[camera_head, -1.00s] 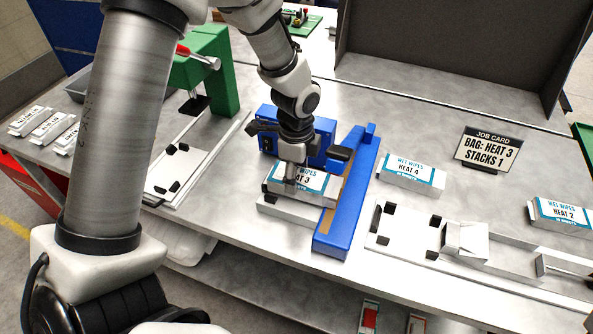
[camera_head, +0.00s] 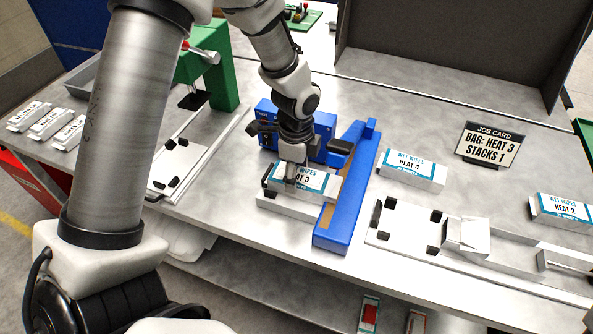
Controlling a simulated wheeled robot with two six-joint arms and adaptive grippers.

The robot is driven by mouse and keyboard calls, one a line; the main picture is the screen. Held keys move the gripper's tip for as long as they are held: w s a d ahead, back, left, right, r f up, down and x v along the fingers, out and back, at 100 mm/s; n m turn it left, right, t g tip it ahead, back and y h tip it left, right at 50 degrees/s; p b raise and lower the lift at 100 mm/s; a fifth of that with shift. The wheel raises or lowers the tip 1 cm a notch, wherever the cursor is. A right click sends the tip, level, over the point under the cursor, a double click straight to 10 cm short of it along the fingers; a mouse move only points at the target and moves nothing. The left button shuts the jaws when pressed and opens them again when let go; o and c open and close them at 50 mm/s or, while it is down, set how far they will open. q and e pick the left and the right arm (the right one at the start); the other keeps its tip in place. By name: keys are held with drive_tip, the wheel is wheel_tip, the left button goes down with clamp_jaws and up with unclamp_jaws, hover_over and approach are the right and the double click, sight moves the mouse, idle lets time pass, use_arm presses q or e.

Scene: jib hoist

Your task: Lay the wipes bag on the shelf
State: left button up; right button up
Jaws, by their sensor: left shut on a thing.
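The wipes bag marked HEAT 3 (camera_head: 313,183) is white with a blue-edged label and lies roughly level at the blue sealer (camera_head: 327,130). My left gripper (camera_head: 292,180) comes down from above and is shut on the bag, covering part of its label. The bag is over a pale shelf (camera_head: 290,208) at the sealer's front, left of its long blue bar (camera_head: 345,205). Only the shelf's front edge shows under the bag, and the bag looks at or very near its surface; I cannot tell whether they touch. My right gripper is not in view.
Bags marked HEAT 4 (camera_head: 412,168) and HEAT 2 (camera_head: 562,211) lie to the right. A job card (camera_head: 490,145) stands behind a white tray fixture (camera_head: 405,232). A green press (camera_head: 215,75) stands left. Several wipes packs (camera_head: 48,124) lie at far left.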

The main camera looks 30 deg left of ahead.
use_arm(q)
drive_tip(key=o, duration=1.3)
drive_tip(key=shift+c, duration=0.2)
wheel_tip(320, 180, up, 12)
